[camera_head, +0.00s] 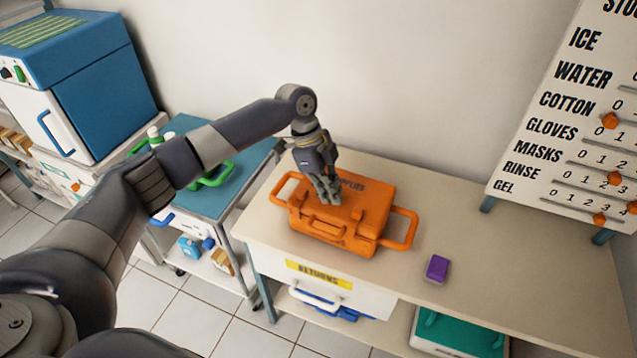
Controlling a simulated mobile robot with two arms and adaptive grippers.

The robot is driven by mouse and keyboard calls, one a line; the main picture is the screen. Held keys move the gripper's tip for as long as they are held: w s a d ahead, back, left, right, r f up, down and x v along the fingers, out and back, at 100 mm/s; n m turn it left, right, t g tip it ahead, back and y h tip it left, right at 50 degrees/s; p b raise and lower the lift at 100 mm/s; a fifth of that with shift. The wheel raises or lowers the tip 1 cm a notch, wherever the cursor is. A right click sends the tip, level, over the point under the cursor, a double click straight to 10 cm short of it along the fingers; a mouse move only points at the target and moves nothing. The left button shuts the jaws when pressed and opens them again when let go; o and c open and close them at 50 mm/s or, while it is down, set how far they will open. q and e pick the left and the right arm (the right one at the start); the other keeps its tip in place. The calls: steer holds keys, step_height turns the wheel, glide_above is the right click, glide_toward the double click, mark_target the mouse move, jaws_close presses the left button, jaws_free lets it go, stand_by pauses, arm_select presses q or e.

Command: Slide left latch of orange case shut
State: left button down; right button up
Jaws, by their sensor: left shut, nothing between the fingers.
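The orange case (365,215) lies closed on the beige counter, with a loop handle at each side and dark lettering on its lid. Its front face (330,238) carries a handle and latch parts, too small to tell whether the left latch is open or shut. My left gripper (327,196) is shut and empty. It points down over the left part of the lid, close above or touching it; I cannot tell which. It hides part of the lid and some of the lettering. My right gripper is not in view.
A purple block (437,268) lies on the counter (480,240) right of the case. A blue-topped cart (245,165) with a green-handled item stands left. A stock board (565,120) stands at right. The counter's right side is clear.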

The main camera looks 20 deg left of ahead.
mark_target(316, 202)
arm_select(q)
steer(key=b+v, duration=0.1)
steer(key=v, duration=0.8)
steer(key=shift+a+b, duration=0.3)
steer(key=shift+b, duration=0.1)
steer(key=shift+w+r, duration=0.1)
